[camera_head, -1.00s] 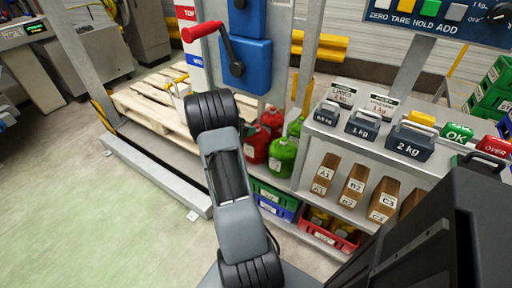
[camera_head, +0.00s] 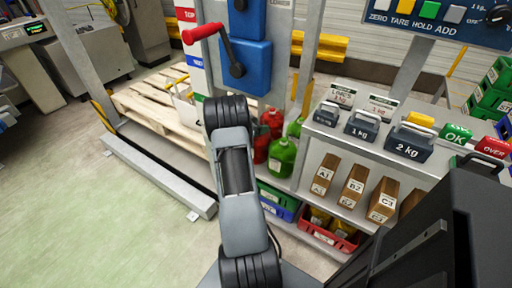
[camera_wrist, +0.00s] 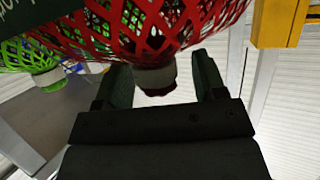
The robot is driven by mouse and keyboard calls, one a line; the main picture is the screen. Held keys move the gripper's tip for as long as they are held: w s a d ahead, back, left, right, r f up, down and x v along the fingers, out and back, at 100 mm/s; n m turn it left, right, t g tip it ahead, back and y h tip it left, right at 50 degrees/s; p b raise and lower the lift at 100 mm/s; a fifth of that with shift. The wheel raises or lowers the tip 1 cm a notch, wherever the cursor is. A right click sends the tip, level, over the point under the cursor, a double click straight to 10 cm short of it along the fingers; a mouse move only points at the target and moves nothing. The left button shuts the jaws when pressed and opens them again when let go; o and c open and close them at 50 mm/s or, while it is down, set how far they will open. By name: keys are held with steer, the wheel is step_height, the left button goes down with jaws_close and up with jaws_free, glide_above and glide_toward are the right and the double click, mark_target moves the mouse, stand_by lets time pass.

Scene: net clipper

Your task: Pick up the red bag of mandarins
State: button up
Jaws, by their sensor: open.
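The red net bag (camera_wrist: 150,30) fills the top of the wrist view. A pale collar (camera_wrist: 155,78) closes its neck, with a short red tail below. My gripper (camera_wrist: 160,68) is open, with one dark finger on each side of the collar in the picture. I see no finger clearly touching the bag, and I cannot tell the exact depth between them. The bag's upper part is cut off by the frame. In the head view, neither the red bag nor my gripper shows; only my arm links do.
A green net bag (camera_wrist: 45,72) hangs at the left of the wrist view, close to the red one. A yellow block (camera_wrist: 278,22) is at upper right. In the head view, a shelf of weights (camera_head: 375,125), a blue crank box (camera_head: 245,65) and a pallet (camera_head: 150,105) surround my arm.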

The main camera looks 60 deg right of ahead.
steer(key=shift+c, duration=0.4)
jaws_close()
steer(key=shift+r, duration=0.1)
